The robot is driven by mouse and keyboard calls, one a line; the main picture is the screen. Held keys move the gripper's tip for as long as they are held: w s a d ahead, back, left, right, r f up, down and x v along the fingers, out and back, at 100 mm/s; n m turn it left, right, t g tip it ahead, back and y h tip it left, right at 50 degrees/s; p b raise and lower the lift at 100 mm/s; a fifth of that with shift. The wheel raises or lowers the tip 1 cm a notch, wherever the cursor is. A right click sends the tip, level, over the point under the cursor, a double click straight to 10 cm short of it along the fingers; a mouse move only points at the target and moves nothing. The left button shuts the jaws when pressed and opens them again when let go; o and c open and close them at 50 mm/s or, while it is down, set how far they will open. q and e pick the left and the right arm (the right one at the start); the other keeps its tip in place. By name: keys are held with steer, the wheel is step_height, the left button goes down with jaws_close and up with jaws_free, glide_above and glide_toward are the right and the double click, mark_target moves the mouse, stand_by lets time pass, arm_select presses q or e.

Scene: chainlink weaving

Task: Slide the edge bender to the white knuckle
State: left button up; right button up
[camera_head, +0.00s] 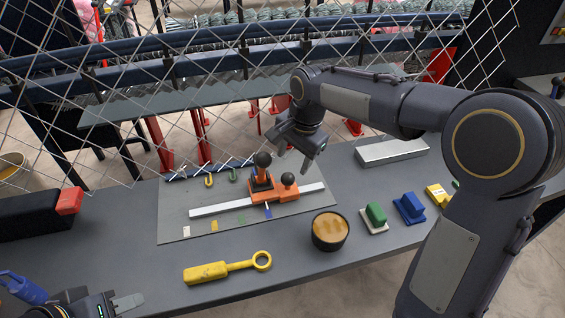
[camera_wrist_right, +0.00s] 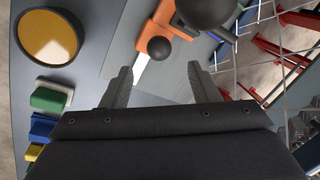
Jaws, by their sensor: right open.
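The edge bender (camera_head: 264,186) is an orange carriage with a tall black-knobbed lever and a smaller black knob. It sits on a white rail (camera_head: 220,208), right of the rail's middle, beside a blue mark (camera_head: 268,211). The small white mark (camera_head: 186,231), which may be the white knuckle, is at the left end of the row of marks. My right gripper (camera_head: 294,157) is open and empty above the bender; in the right wrist view the small knob (camera_wrist_right: 159,48) shows beyond its open fingers (camera_wrist_right: 160,78). My left gripper (camera_head: 128,302) is partly cut off at the bottom left.
The rail lies on a grey plate (camera_head: 172,220). A yellow ring-ended tool (camera_head: 207,272), a bowl with amber contents (camera_head: 330,229) and green (camera_head: 376,212), blue (camera_head: 409,207) and yellow blocks (camera_head: 437,194) lie around it. Chain-link mesh stands behind the table. The rail's left part is clear.

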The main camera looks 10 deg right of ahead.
mark_target(288, 175)
steer(key=f, duration=0.5)
steer(key=w+a+f, duration=0.1)
steer(key=f, duration=0.1)
steer(key=shift+f+p, duration=0.2)
steer(key=shift+p, duration=0.15)
steer(key=shift+c, duration=0.4)
jaws_close()
steer(key=shift+a, duration=0.1)
